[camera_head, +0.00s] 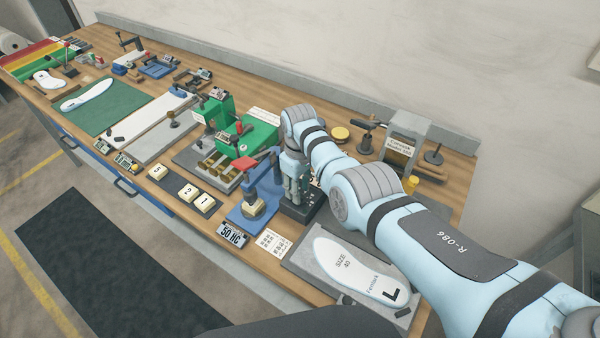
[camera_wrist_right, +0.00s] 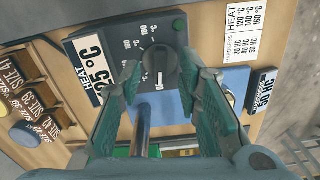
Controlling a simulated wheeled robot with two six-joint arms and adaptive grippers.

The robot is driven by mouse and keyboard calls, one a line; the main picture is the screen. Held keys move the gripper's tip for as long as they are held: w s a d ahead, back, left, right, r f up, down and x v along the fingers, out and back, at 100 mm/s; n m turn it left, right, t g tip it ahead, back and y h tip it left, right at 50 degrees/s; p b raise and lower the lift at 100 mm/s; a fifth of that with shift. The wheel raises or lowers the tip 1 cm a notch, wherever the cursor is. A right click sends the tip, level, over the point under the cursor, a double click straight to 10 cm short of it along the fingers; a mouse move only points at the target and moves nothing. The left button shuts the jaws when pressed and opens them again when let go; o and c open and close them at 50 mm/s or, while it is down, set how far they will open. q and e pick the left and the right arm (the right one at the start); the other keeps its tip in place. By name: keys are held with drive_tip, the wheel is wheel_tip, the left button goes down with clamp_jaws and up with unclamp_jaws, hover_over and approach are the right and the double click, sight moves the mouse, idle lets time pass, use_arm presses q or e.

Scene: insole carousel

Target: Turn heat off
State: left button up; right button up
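The heat control box (camera_wrist_right: 112,48) is dark, with a round black knob (camera_wrist_right: 160,66), a temperature scale and a small green light. Its white display (camera_wrist_right: 90,70) reads HEAT 25 °C. In the head view the box (camera_head: 298,212) stands near the bench front, partly hidden by my right gripper (camera_head: 292,185). In the right wrist view the two green fingers of this gripper (camera_wrist_right: 159,68) are apart, one on each side of the knob, with visible gaps. Whether they touch it is unclear. My left gripper is not in view.
A blue press (camera_head: 258,195) with a 50 HC display (camera_head: 232,235) stands close left of the box. An insole (camera_head: 360,270) lies on a grey plate at right. Green machines (camera_head: 250,135) and number blocks (camera_head: 188,192) crowd the left. A paper card (camera_head: 272,242) lies in front.

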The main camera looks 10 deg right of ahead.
wheel_tip(320, 180, up, 11)
drive_tip(key=shift+f, duration=0.2)
drive_tip(key=shift+s+d, duration=0.1)
